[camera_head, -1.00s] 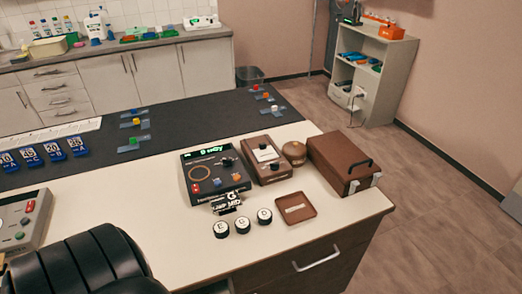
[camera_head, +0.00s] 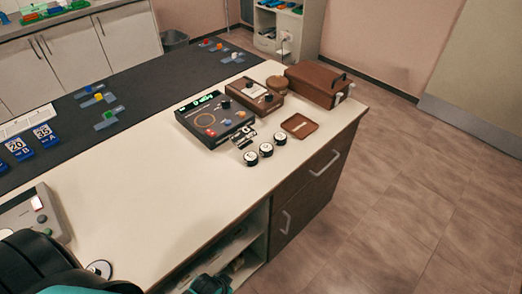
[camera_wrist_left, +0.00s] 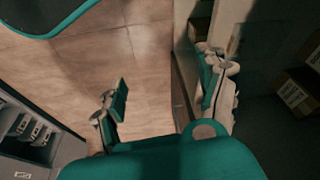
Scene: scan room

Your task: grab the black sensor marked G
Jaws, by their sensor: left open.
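Three round black sensors with white tops stand in a slanting row near the table's front edge in the head view: a near one (camera_head: 250,158), a middle one (camera_head: 266,149) and a far one (camera_head: 280,139). Their letters are too small to read surely, so I cannot tell which is G. My left gripper (camera_head: 212,284) shows partly at the bottom of the head view, low beside the table's front and well apart from the sensors. In the left wrist view it (camera_wrist_left: 165,95) is open and empty above the floor. My right gripper is not in view.
A dark device with a green display (camera_head: 215,118) stands behind the sensors, with a brown instrument (camera_head: 255,95), a brown case (camera_head: 318,84) and a small brown tray (camera_head: 298,126) nearby.

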